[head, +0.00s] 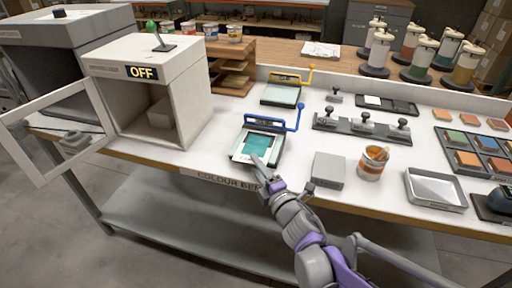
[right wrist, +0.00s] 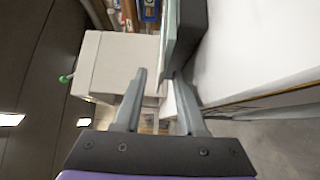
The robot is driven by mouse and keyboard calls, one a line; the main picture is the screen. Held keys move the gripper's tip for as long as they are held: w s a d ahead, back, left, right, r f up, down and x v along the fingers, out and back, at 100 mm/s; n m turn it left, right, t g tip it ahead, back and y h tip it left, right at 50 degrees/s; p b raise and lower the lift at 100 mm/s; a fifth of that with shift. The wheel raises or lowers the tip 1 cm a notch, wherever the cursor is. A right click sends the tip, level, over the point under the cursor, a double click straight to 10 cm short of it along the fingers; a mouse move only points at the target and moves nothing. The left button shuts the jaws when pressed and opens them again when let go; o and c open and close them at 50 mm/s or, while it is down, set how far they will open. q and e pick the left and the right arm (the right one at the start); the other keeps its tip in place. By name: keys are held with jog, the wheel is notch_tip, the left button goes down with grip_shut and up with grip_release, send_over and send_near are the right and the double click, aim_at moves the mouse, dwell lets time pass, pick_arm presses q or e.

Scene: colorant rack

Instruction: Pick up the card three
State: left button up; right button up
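A card with a teal patch (head: 257,145) lies on a dark-framed plate with a blue handle (head: 277,125), near the table's front edge. No number is readable on it, so I cannot tell whether it is card three. My right gripper (head: 260,165) is at the front edge of this card. In the right wrist view, its two fingers (right wrist: 158,78) are apart, with a grey-green slab edge (right wrist: 183,40) just beyond the right fingertip. I cannot tell whether they touch. A similar plate with a yellow handle (head: 281,95) stands behind. My left gripper is not in view.
A white booth marked OFF (head: 180,110) with an open door stands left of the plate. A grey box (head: 328,169), an orange-stained pot (head: 373,163) and a metal tray (head: 435,190) stand right. A rack with several knobs (head: 362,127) stands behind them.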

grip_shut()
dwell(1.4)
